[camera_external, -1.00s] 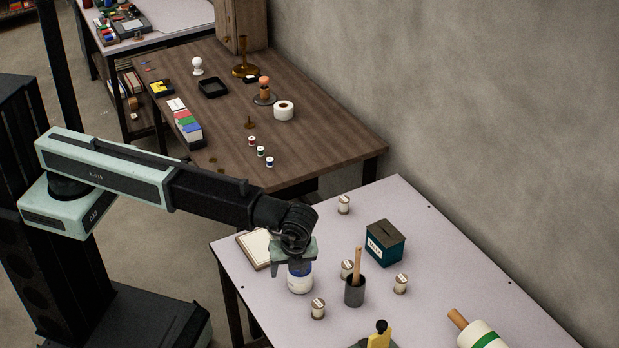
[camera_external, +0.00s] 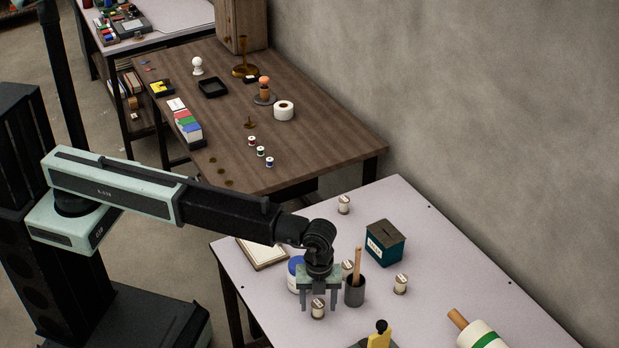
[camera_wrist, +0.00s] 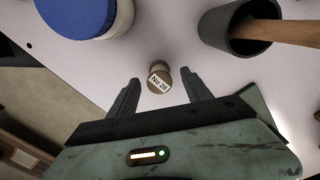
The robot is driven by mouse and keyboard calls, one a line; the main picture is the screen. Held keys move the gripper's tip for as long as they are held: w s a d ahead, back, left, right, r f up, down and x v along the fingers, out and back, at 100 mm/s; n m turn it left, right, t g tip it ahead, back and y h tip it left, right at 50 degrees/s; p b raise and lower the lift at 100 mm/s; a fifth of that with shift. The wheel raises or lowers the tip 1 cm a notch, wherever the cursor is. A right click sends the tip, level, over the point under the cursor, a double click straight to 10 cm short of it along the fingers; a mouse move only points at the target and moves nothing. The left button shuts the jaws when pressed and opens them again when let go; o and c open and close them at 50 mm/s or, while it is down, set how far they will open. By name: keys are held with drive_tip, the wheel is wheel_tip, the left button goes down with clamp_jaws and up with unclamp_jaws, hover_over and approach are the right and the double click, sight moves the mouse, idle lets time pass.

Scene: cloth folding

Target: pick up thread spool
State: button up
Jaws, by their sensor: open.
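A thread spool (camera_external: 317,310) with pale thread and a small label on top stands upright on the light table. My gripper (camera_external: 319,303) is over it, with its two fingers open and reaching down on either side. In the wrist view the spool (camera_wrist: 159,77), labelled "No 20", lies between and just beyond the open fingertips of my gripper (camera_wrist: 155,88). I cannot tell whether either finger touches it. Other similar spools stand on the same table: one at the back (camera_external: 344,205), one to the right (camera_external: 401,284), and one partly hidden behind the cup (camera_external: 347,266).
A blue-lidded jar (camera_external: 294,274) stands close left of my gripper, partly hidden by it. A dark cup (camera_external: 355,292) with a wooden stick is close on the right. A teal box (camera_external: 384,243) stands behind. The light tabletop (camera_external: 440,240) is bare at the back right.

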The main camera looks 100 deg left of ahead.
wheel_tip(320, 180, down, 3)
drive_tip(key=shift+r+b, duration=0.1)
drive_tip(key=shift+b, duration=0.6)
drive_tip(key=shift+r, duration=0.2)
clamp_jaws()
drive_tip(key=shift+r+p, duration=0.6)
drive_tip(key=shift+p, duration=0.2)
wheel_tip(320, 180, up, 3)
drive_tip(key=p, duration=0.3)
drive_tip(key=shift+r, duration=0.15)
drive_tip(key=s, duration=1)
drive_tip(key=s+a, duration=0.1)
drive_tip(key=s, duration=0.5)
drive_tip(key=shift+r+p, duration=0.25)
drive_tip(key=shift+p, duration=0.15)
